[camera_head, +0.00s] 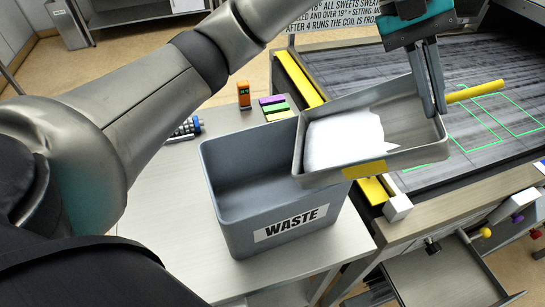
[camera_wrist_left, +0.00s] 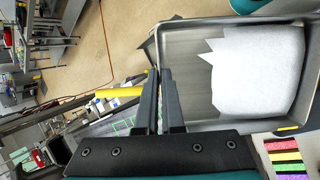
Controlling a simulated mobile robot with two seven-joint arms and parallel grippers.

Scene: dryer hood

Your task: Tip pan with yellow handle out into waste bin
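The pan with the yellow handle (camera_head: 413,124) hangs over the right part of the grey waste bin (camera_head: 235,228), reaching past the bin's right side. White material (camera_head: 342,140) lies in the pan's left part. The yellow handle (camera_head: 474,91) sticks out to the right. My left gripper (camera_head: 434,108) is closed at the pan's handle end; the exact grip point is hidden. The left wrist view shows its fingers (camera_wrist_left: 161,100) nearly together between the handle (camera_wrist_left: 120,92) and the pan (camera_wrist_left: 200,65). The visible bin interior looks empty. My right gripper is not in view.
The bin stands on a light table (camera_head: 165,205). An orange device (camera_head: 243,94) and coloured blocks (camera_head: 274,107) lie behind it. A dark bench surface with green outlines (camera_head: 480,130) is at the right. An open drawer (camera_head: 435,275) is at the lower right.

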